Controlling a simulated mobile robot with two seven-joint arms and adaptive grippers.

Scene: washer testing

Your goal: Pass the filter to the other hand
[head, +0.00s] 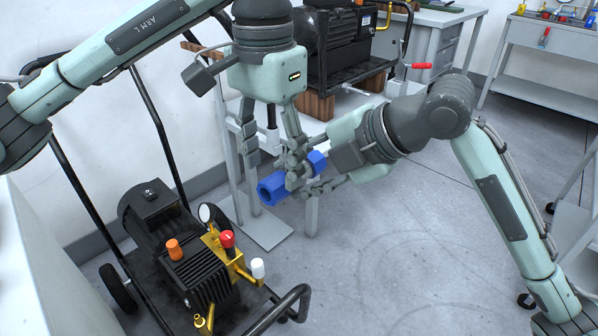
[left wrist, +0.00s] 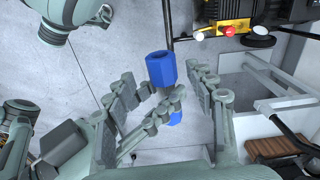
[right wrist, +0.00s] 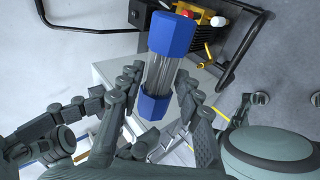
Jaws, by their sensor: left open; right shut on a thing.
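The filter has two blue end caps and a clear middle. In the head view its larger blue end (head: 272,188) points to the lower left. My right gripper (head: 298,174) is shut on it from the right. In the right wrist view the filter (right wrist: 172,35) stands out between my right fingers (right wrist: 158,90), which grip near its lower blue cap. My left gripper (head: 275,162) is open and points down at the filter. In the left wrist view the filter's blue end (left wrist: 160,68) shows between my spread left fingers (left wrist: 166,82). Part of the middle is hidden by right fingers.
A black compressor (head: 190,268) with a gauge and coloured knobs stands at the lower left, with a black tubular handle. A grey stand (head: 265,228) is behind the grippers. The floor at right centre is clear.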

